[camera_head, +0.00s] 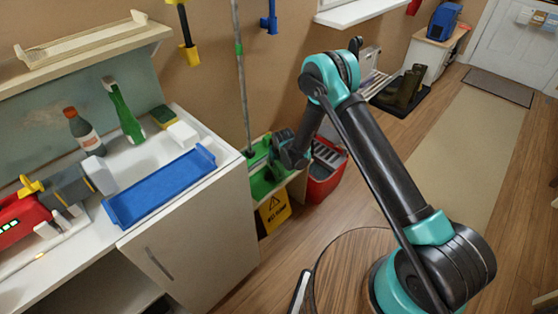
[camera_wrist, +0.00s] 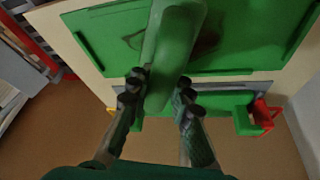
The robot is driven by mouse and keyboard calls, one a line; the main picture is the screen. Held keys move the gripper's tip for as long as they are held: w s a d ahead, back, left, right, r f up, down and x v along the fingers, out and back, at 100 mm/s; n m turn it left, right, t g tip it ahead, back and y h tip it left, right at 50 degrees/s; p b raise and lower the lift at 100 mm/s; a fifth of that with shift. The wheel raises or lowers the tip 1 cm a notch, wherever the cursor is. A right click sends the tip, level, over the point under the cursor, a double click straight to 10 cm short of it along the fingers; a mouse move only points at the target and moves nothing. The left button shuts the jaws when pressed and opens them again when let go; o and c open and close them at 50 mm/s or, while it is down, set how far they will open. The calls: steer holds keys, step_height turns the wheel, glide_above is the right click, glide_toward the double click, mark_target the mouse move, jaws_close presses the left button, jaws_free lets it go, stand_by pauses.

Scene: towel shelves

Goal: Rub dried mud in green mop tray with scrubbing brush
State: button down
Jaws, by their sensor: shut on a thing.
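The green mop tray (camera_head: 260,187) lies on a low stand beside the counter, and fills the upper part of the wrist view (camera_wrist: 255,40). Dark brown dried mud (camera_wrist: 207,42) shows on its floor to the right of the brush, with a fainter patch to the left. My gripper (camera_wrist: 158,92) is shut on the green scrubbing brush (camera_wrist: 172,45), whose long body extends over the tray. The bristles are hidden, so contact with the mud cannot be told. In the head view my gripper (camera_head: 275,170) is low over the tray, mostly behind my arm.
A yellow sign (camera_head: 273,210) is at the stand's front. A red bucket (camera_head: 324,178) stands right of it. A mop pole (camera_head: 240,70) rises behind the tray. The counter at left holds a blue tray (camera_head: 160,187) and bottles. The floor at right is clear.

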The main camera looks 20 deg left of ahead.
steer(key=shift+s+a, duration=0.45)
steer(key=shift+s, duration=0.7)
steer(key=shift+s+a, duration=0.5)
steer(key=shift+s, duration=0.7)
steer(key=shift+s+a, duration=0.45)
steer(key=shift+s, duration=0.7)
steer(key=shift+w, duration=0.1)
steer(key=shift+w+d+r, duration=0.1)
steer(key=shift+w+d, duration=0.25)
steer(key=shift+w, duration=0.45)
steer(key=shift+w+d, duration=0.3)
steer(key=shift+w, duration=0.45)
steer(key=shift+w+d, duration=0.65)
steer(key=shift+w, duration=0.9)
steer(key=shift+w+d, duration=0.65)
steer(key=shift+w, duration=0.95)
steer(key=shift+w+d, duration=0.65)
steer(key=shift+w, duration=0.9)
steer(key=shift+r, duration=2.85)
steer(key=shift+r, duration=0.1)
steer(key=shift+r, duration=1.4)
